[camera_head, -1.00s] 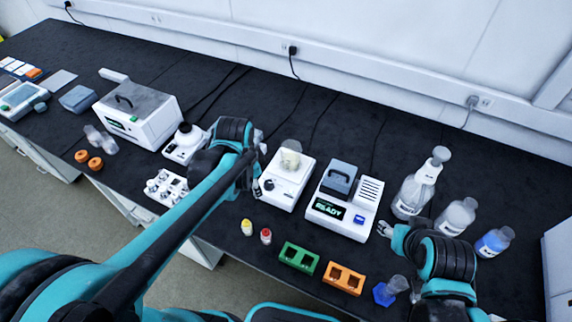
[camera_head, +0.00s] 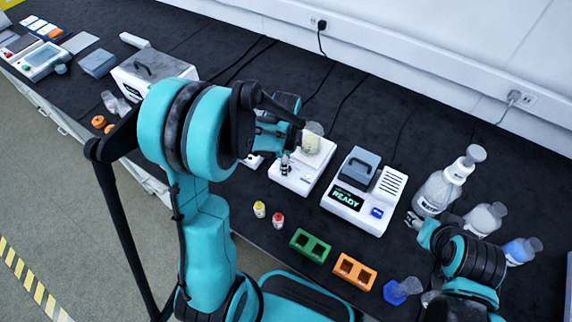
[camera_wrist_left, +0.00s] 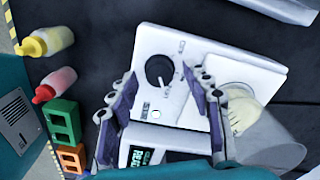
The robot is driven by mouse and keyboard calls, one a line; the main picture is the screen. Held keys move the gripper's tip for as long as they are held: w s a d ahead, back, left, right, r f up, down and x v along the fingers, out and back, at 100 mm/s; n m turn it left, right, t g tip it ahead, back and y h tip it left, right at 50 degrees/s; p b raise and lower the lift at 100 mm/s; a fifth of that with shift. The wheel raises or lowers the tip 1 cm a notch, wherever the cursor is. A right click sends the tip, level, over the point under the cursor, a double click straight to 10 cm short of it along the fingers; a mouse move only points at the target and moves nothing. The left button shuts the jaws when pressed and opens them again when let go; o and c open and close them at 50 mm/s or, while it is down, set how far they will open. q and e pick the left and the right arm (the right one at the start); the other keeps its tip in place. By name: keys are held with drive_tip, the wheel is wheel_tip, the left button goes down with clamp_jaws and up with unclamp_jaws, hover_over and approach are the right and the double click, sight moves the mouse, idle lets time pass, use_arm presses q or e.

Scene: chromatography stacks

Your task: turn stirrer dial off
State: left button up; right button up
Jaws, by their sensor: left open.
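The white stirrer (camera_head: 288,184) stands mid-bench with a beaker (camera_head: 312,141) of pale contents on its plate. My left gripper (camera_head: 286,160) is above the stirrer's front. In the wrist view its two fingers are apart and empty, one on each side of the dial; contact cannot be told. My right gripper (camera_head: 412,220) is beside the wash bottle; its jaws are too small to judge.
A white READY device (camera_head: 375,207) stands right of the stirrer. Yellow (camera_head: 259,209) and red (camera_head: 278,220) capped vials, a green rack (camera_head: 310,246) and an orange rack (camera_head: 354,271) lie in front. A wash bottle (camera_head: 436,194) stands at right.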

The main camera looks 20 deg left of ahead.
use_arm(q)
drive_tip(key=shift+f, duration=0.35)
clamp_jaws()
